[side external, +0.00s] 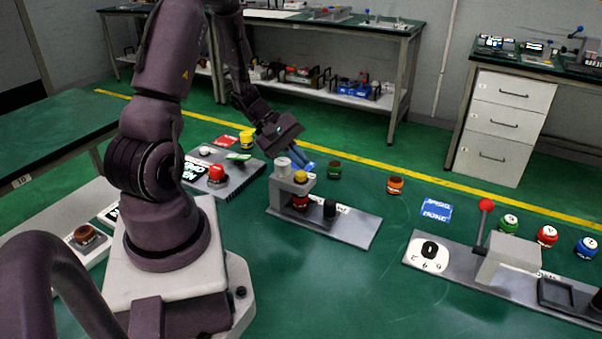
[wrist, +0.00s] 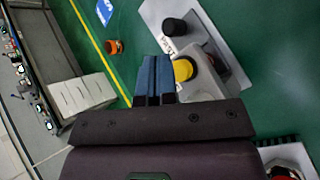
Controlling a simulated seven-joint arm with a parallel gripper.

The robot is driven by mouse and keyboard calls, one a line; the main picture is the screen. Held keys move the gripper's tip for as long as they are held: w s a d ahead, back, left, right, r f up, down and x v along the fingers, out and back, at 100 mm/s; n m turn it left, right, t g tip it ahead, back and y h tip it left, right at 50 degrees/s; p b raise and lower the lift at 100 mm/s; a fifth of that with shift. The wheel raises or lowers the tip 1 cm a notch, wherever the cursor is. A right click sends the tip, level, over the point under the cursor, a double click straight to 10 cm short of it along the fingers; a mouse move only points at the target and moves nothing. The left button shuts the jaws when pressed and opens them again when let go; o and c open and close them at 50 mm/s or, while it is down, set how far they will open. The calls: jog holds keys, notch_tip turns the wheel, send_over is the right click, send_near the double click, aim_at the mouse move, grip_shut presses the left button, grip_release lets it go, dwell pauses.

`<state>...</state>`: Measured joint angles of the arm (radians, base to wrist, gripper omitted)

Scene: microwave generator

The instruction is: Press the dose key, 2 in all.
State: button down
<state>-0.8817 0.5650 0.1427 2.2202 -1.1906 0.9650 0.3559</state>
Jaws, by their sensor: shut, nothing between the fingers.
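A grey dispenser-like station stands on a grey plate (side external: 350,232) in the middle of the table. It carries a yellow button (side external: 300,177), a white cylinder (side external: 283,166), a red part under the yellow button and a black knob (side external: 330,208). I cannot read which one is marked as the dose key. My gripper (side external: 304,166) is shut and empty, its blue fingers tilted down just behind the station. In the wrist view my fingers (wrist: 155,68) appear beside the yellow button (wrist: 184,70), with the black knob (wrist: 174,27) beyond. Contact cannot be told.
A red button (side external: 216,173) sits on a plate to the left. A green jar (side external: 334,169), an orange jar (side external: 395,185) and a blue card (side external: 436,211) lie behind and right. A red-knobbed lever (side external: 486,206) stands at right, near several coloured jars.

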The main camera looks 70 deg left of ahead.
aim_at(299, 174)
jog(key=shift+f, duration=0.1)
dwell(0.4)
jog(key=shift+f, duration=0.3)
jog(key=shift+f, duration=0.55)
dwell(0.6)
jog(key=shift+r, duration=1)
jog(key=shift+r, duration=2.5)
